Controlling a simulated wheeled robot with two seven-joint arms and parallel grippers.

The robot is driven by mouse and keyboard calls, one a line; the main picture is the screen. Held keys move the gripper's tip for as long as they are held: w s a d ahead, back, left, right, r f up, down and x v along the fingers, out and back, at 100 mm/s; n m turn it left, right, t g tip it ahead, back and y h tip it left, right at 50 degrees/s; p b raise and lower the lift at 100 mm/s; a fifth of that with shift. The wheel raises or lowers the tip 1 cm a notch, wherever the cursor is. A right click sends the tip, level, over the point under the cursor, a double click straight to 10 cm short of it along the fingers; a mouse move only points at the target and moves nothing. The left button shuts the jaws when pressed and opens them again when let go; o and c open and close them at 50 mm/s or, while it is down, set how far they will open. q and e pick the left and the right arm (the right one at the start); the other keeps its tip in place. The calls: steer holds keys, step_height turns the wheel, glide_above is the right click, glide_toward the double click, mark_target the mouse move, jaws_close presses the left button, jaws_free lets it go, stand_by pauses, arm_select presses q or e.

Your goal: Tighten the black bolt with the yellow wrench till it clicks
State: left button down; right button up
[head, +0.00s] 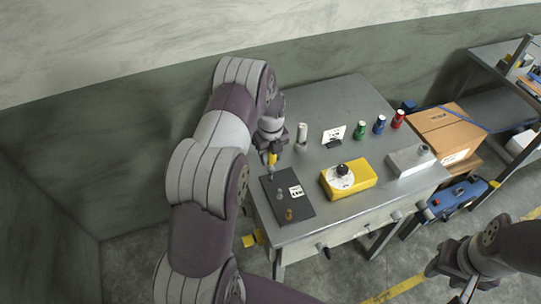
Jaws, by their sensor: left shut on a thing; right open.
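My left gripper (271,148) is over the left part of the workbench, shut on the yellow wrench (272,158), of which only a short yellow piece shows below the jaws. It is just above the back edge of a dark plate (271,184). The plate bears a small grey piece, a brass-coloured piece (289,214) and a white card (297,191). I cannot make out for sure which is the black bolt; my gripper and arm may hide it. My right gripper (463,294) is open and empty at the lower right, away from the bench, partly cut off by the frame.
A yellow box with a dial (360,180) and a grey block (407,164) stand right of the plate. A grey cylinder (301,135), a sign (334,134) and green, blue and red bottles (361,130) stand behind. A cardboard box (446,128) is beside the bench.

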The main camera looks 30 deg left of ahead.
arm_select(q)
steer(key=shift+w+a+r+p, duration=0.1)
steer(key=shift+w+r+p, duration=0.1)
steer(key=shift+w+p, duration=0.1)
step_height(320, 180, up, 3)
steer(key=shift+s+f+p, duration=0.1)
steer(key=shift+s+p, duration=0.05)
steer(key=shift+p, duration=0.8)
steer(key=shift+s+r, duration=0.1)
steer(key=shift+r, duration=0.25)
steer(key=shift+f, duration=0.1)
